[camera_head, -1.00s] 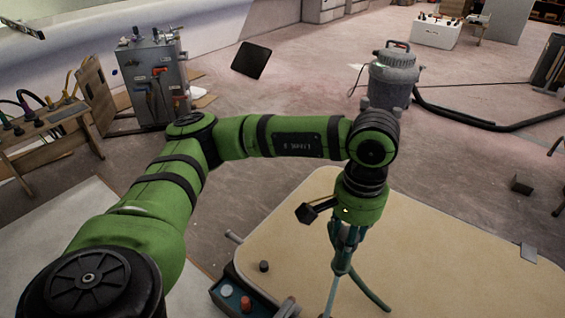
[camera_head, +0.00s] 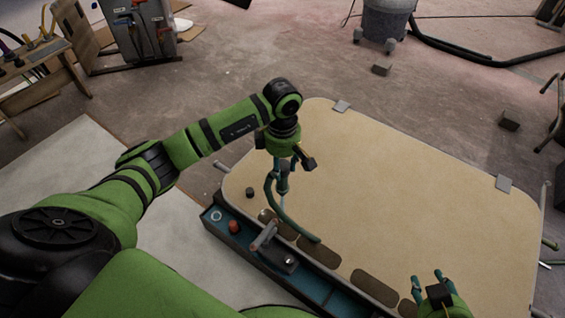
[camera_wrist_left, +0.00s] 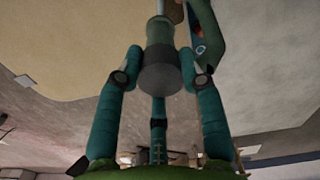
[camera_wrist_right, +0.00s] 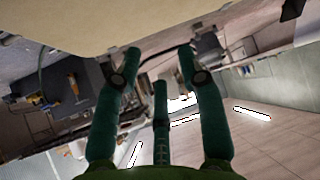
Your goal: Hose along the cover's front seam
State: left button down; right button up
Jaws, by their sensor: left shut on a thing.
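The cover (camera_head: 420,190) is a broad tan panel with rounded corners. Its front edge runs diagonally beside a blue tray (camera_head: 316,285), with several brown oval patches (camera_head: 374,287) along it. The dark green hose (camera_head: 290,219) curves from my left gripper (camera_head: 283,184) down towards that edge. My right gripper (camera_head: 429,281) is low over the cover's near side, open and empty, as the right wrist view (camera_wrist_right: 155,65) shows.
A red knob (camera_head: 234,227) and a grey handle (camera_head: 265,235) stand up on the tray. The cover's middle is clear.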

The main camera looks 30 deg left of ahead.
pick_arm(q)
jog(key=shift+f, duration=0.15)
jog(key=shift+f+b, duration=0.6)
jog(key=shift+f, duration=0.05)
jog(key=shift+f+b, duration=0.45)
jog(key=shift+f, duration=0.2)
pick_arm(e)
jog(key=w+a+r+t+y, duration=0.1)
jog(key=w+a+r+t, duration=0.1)
jog(key=r, duration=0.4)
jog(key=w+a+r+n+t+y, duration=0.1)
jog(key=w+a+r+t+y, duration=0.1)
jog(key=r+t, duration=0.3)
jog(key=shift+w+a+r, duration=0.35)
jog(key=shift+w+r, duration=0.05)
jog(key=shift+w, duration=0.25)
